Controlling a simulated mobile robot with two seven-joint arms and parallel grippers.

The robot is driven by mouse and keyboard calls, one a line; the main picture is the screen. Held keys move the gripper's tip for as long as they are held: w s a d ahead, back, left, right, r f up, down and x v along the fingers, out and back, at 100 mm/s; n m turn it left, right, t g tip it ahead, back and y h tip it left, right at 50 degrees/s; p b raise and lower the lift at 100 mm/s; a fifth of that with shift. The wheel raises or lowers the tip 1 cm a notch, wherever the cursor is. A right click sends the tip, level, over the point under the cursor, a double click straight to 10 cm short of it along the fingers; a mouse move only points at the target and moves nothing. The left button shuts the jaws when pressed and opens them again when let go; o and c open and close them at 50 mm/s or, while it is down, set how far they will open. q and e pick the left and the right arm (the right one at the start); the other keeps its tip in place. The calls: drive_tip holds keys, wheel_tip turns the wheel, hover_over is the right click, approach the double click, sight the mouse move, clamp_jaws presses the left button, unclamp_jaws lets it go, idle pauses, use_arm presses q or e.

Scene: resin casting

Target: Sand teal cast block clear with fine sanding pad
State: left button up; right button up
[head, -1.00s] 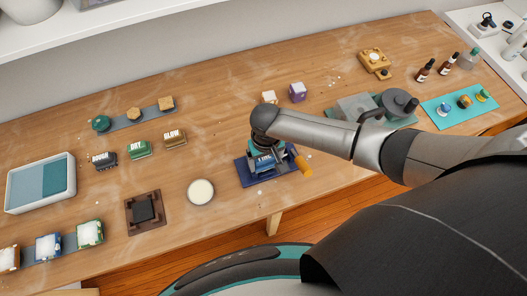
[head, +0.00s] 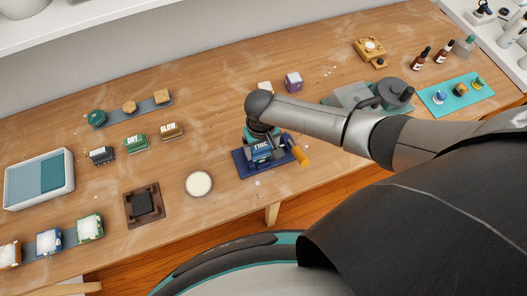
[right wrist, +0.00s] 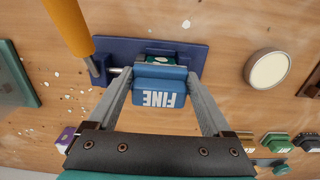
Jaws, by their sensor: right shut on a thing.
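The fine sanding pad is a blue block marked FINE (head: 261,153), and its label also shows in the right wrist view (right wrist: 160,95). My right gripper (right wrist: 160,82) is shut on it, with a finger on each side. The pad is over a dark blue vise (head: 247,167) with an orange handle. Its base also shows in the right wrist view (right wrist: 112,50). A strip of the teal cast block (right wrist: 163,56), with pale specks, shows just past the pad. The pad hides the rest, and I cannot tell if they touch. My left gripper is not in view.
A white dish (head: 199,184) and a brown stand with a black square (head: 143,204) lie left of the vise. Other labelled pads (head: 136,144) stand farther left. A purple cube (head: 293,82) and a grey machine (head: 352,97) are behind and right.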

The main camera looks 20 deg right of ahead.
drive_tip(key=shift+w+a+b, duration=0.1)
drive_tip(key=shift+w+b, duration=0.2)
drive_tip(key=shift+w, duration=0.65)
drive_tip(key=shift+w+r, duration=0.1)
drive_tip(key=shift+w, duration=0.3)
wheel_tip(320, 180, up, 6)
drive_tip(key=p, duration=0.6)
drive_tip(key=shift+r+p, duration=0.5)
drive_tip(key=shift+r, duration=0.55)
